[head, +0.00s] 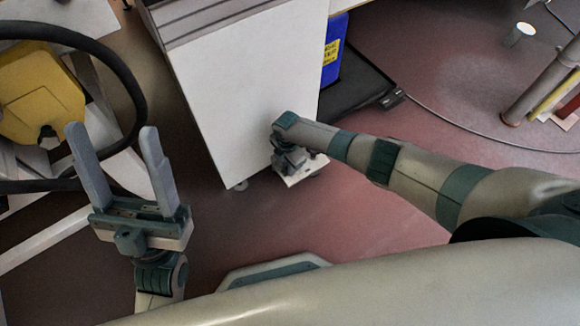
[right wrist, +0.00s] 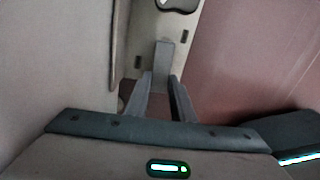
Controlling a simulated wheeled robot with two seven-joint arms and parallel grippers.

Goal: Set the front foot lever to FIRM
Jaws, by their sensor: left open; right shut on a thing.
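My right gripper (head: 292,162) is low beside the bottom corner of a white cabinet (head: 240,80), above a small white plate (head: 305,173). In the right wrist view my right gripper (right wrist: 161,82) is shut on a short grey bar that looks like the front foot lever (right wrist: 163,54). The lever stands in front of a pale plate (right wrist: 158,22) with dark slots. No FIRM marking can be read, so the lever's setting cannot be told. In the head view the lever is hidden by my right gripper. My left gripper (head: 122,165) is open and empty, left of the cabinet.
A thick black hose (head: 128,85) and a yellow housing (head: 40,92) are close to my left gripper. A blue container (head: 333,52) stands behind the cabinet by a black platform (head: 355,85).

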